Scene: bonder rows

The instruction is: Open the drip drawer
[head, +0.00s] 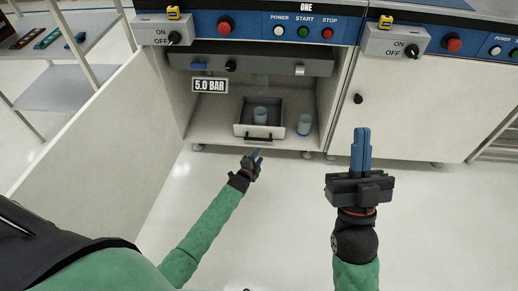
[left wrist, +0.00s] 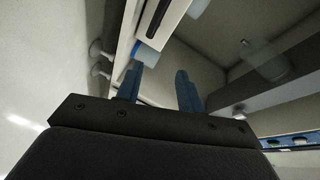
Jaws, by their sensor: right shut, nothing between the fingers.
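The drip drawer (head: 239,131) is a grey open-topped box low in the open cabinet bay, with a dark bar handle (head: 259,138) on its front. Its inside shows from above, and a translucent cup (head: 260,115) stands in it. My left gripper (head: 255,155) is just in front of and below the handle, apart from it in the head view. The left wrist view shows its two blue fingers (left wrist: 158,85) spread, with nothing clearly between them. My right gripper (head: 362,146) is shut and empty, pointing up in front of the right-hand cabinet.
A second translucent cup (head: 304,125) stands on the bay floor right of the drawer. An open cabinet door (head: 95,125) borders the left side. A pressure sign reading 5.0 BAR (head: 210,85) hangs above left. The pale floor (head: 290,210) in front is clear.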

